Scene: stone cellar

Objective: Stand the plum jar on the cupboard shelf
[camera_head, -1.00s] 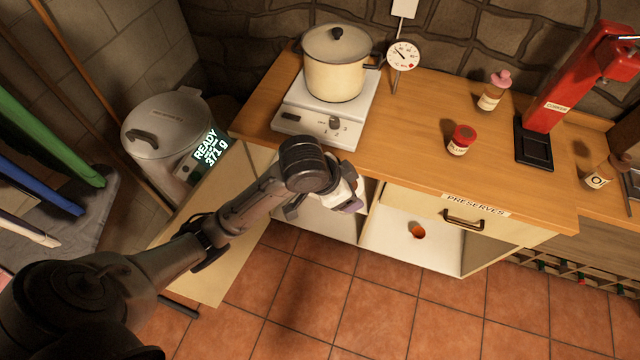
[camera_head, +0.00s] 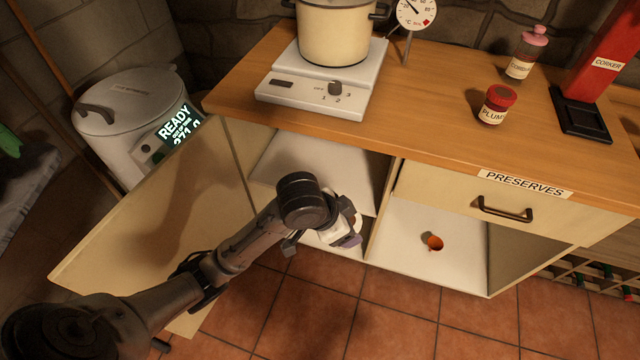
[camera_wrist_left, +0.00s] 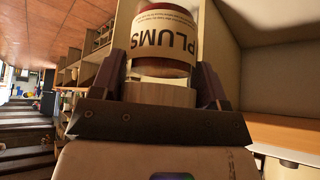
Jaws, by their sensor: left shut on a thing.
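My left gripper (camera_head: 346,228) is at the open front of the cupboard (camera_head: 376,222) in the head view, below the counter. The left wrist view shows the gripper (camera_wrist_left: 164,76) shut on a jar labelled PLUMS (camera_wrist_left: 165,38), its lettering upside down in the picture. In the head view my wrist hides this jar. A pale shelf (camera_head: 322,168) shows inside the cupboard's left compartment, behind and above the gripper. My right gripper is out of view.
The cupboard door (camera_head: 150,220) stands open at left. A scale-like hotplate (camera_head: 322,92) carries a cream pot (camera_head: 335,35). A drawer labelled PRESERVES (camera_head: 470,190) closes the right compartment's top; a small orange thing (camera_head: 435,243) is below. A red corker (camera_head: 606,65) stands at right.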

